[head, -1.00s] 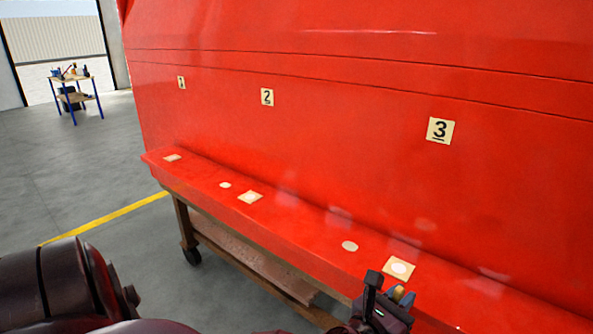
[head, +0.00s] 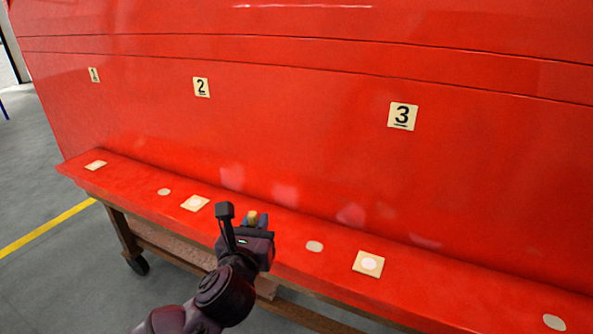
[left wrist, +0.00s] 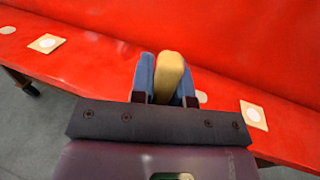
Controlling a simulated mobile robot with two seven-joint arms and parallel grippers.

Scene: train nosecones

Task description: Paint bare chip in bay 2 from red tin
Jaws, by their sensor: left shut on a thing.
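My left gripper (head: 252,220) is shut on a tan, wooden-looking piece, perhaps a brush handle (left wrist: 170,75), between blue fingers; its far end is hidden. The gripper is in front of the red ledge. Plate 2 (head: 201,87) is on the red wall. Bare round pale chips are on the ledge: one left of the square-framed patch below plate 2 (head: 164,192), one right of the gripper (head: 314,246), also in the left wrist view (left wrist: 202,97). I cannot tell where bay 2's edges run. No red tin shows. My right gripper is out of view.
Square-framed pale patches lie on the ledge at left (head: 95,165), middle (head: 195,203) and right (head: 368,263). Another bare chip (head: 555,322) is far right. Plates 1 (head: 94,75) and 3 (head: 402,116) flank plate 2. A wheeled wooden trolley (head: 125,235) stands under the ledge.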

